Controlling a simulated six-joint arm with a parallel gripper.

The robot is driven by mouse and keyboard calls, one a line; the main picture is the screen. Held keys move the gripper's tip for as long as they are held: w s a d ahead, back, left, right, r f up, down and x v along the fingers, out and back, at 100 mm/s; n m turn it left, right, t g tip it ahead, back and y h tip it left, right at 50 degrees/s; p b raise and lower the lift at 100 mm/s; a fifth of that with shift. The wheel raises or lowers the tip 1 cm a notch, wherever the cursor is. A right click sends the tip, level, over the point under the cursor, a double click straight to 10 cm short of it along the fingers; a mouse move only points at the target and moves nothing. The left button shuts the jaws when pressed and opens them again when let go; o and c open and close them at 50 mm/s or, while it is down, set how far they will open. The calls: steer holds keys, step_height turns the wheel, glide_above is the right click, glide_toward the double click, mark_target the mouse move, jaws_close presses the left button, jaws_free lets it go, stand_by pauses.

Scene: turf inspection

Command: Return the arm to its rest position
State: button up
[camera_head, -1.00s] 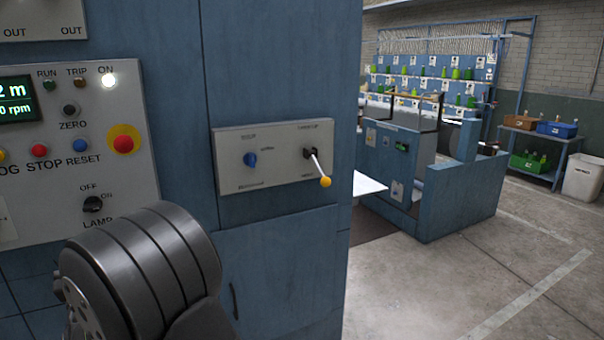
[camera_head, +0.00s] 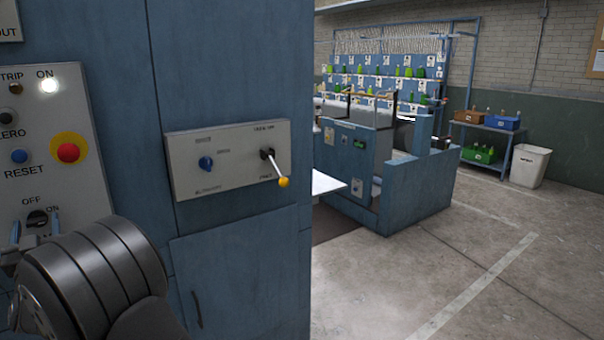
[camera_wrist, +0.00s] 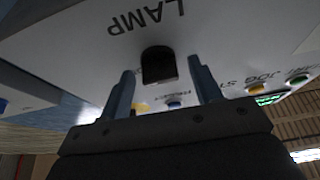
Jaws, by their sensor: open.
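My gripper (camera_head: 36,230) is at the lower left in the head view, behind my dark arm link and close to the lamp switch. Its two blue fingers are apart with nothing held. In the wrist view the open fingers (camera_wrist: 162,85) stand on either side of the black lamp knob (camera_wrist: 158,65), with space on both sides. The knob also shows in the head view (camera_head: 37,218), between OFF and ON labels. I cannot tell how far the fingertips are from the panel face.
The light control panel (camera_head: 85,190) carries a red stop button (camera_head: 68,152) and a blue reset button (camera_head: 19,156). A plate (camera_head: 228,160) to its right has a yellow-tipped lever (camera_head: 283,182). Open concrete floor (camera_head: 480,270) lies at the right.

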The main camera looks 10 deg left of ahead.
steer(key=v, duration=1.7)
steer(key=x, duration=1.7)
steer(key=n+g+y, duration=0.1)
steer(key=n, duration=0.2)
steer(key=shift+w+d, duration=0.1)
steer(key=shift+d, duration=0.05)
steer(key=n+g, duration=0.1)
steer(key=n, duration=0.2)
steer(key=n+g+y, duration=0.1)
steer(key=n+g, duration=0.1)
steer(key=n, duration=0.1)
steer(key=v, duration=1)
steer(key=shift+d+n, duration=0.2)
steer(key=shift+n, duration=0.2)
steer(key=shift+o, duration=0.2)
